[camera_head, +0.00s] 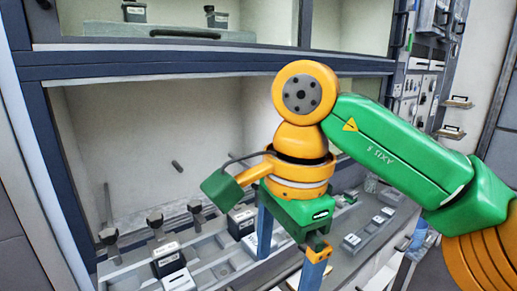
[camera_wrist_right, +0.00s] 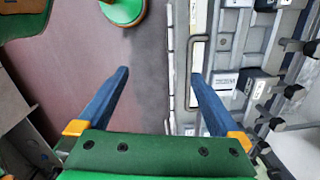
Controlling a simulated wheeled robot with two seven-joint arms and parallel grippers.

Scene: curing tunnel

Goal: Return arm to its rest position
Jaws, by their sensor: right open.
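My right arm, green and orange, reaches in from the right of the head view. Its gripper (camera_head: 289,255) points down in front of the tunnel's lower bay, above the front of the grey shelf (camera_head: 225,268). The two blue fingers are apart with nothing between them. The wrist view shows the same open gripper (camera_wrist_right: 160,76), with brown floor and the shelf edge with a bar handle (camera_wrist_right: 199,72) beyond it. My left gripper is in neither view.
In the lower bay stand a dark block with a white label (camera_head: 168,259) and another dark block (camera_head: 241,222), among several clamp-like posts (camera_head: 155,222). An upper shelf holds a grey-green tray (camera_head: 150,33). Control panels (camera_head: 415,95) with handles line the right side.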

